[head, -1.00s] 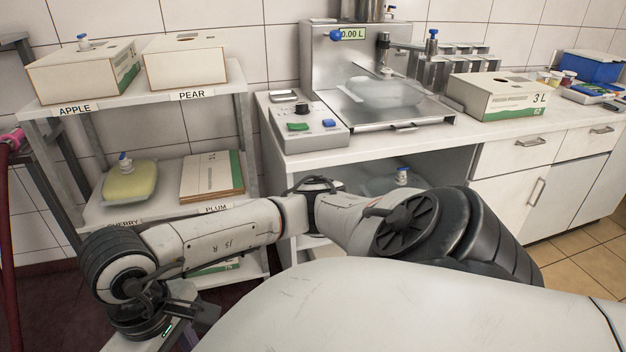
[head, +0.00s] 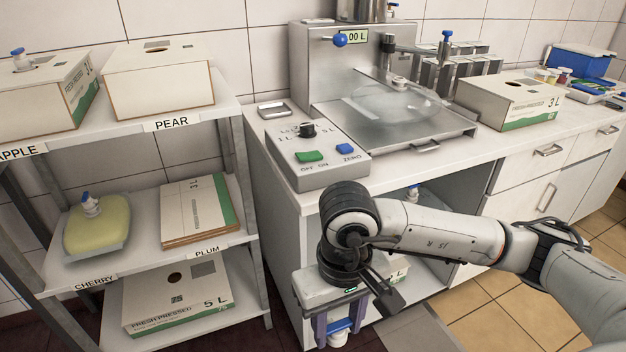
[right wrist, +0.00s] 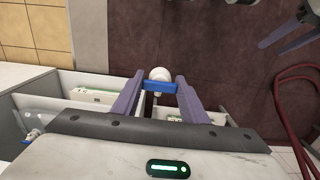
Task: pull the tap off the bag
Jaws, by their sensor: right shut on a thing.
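My right gripper (head: 340,325) hangs low in front of the bench and is shut on a blue and white tap (head: 339,338). In the right wrist view the tap's blue part (right wrist: 160,87) sits between the two purple fingers, with its round white end beyond them. No bag shows attached to it. A clear, filled bag (head: 385,105) lies on the steel tray of the filling machine, a whitish spout on top, well apart from my gripper. Two separated finger-like prongs, apparently my left gripper (right wrist: 288,48), show at the top right of the wrist view; the head view does not show it.
The shelf (head: 225,110) at left carries juice boxes and a yellow bag (head: 97,225) with a blue-topped tap. A control box (head: 316,165) stands at the bench's front left. Another blue-topped tap (head: 413,192) shows under the bench. A 3 L box (head: 515,105) stands right.

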